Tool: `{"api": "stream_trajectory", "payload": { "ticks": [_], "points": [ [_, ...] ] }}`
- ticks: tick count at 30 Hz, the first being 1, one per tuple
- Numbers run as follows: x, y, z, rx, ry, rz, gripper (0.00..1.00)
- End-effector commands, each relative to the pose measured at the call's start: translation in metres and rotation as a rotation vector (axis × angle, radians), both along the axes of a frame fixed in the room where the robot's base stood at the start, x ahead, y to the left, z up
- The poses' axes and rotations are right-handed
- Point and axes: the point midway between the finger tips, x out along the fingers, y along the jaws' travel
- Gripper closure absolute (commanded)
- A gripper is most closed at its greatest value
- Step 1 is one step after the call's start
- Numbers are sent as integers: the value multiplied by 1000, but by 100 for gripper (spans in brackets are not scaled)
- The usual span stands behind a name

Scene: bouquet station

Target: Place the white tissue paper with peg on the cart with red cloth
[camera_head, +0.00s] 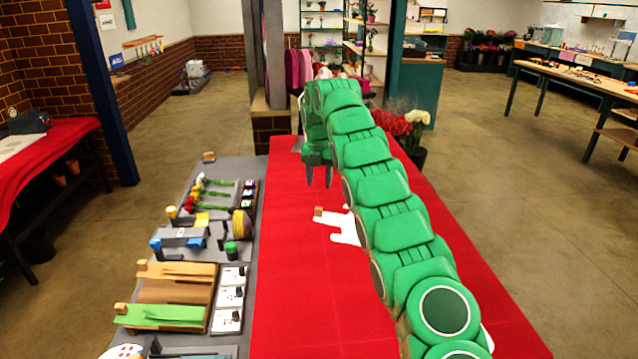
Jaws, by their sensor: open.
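The white tissue paper (345,226) lies on the red cloth of the cart (300,290), near the middle. A small brown wooden peg (318,211) is at its upper left end. My green arm crosses in front of the paper's right side and may hide part of it. My gripper (319,180) is open and empty, with its fingers pointing down. In the picture it is just above the peg, apart from the paper. How high it is over the cloth is hard to tell.
A grey bench (190,245) on the left holds cut flowers, a spool, wrapping papers and small white cards. A pillar (264,60) stands behind the cart. Red and white flowers (402,125) stand at the cart's far right edge. The front left cloth is clear.

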Motion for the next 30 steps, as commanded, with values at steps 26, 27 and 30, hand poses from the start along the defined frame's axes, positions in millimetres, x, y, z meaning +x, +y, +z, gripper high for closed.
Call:
{"api": "stream_trajectory", "payload": {
  "ticks": [26, 27, 30],
  "points": [
    [0, 1, 23, 0, 0, 2, 50],
    [0, 1, 23, -1, 1, 2, 50],
    [0, 1, 23, -1, 1, 2, 50]
  ]
}}
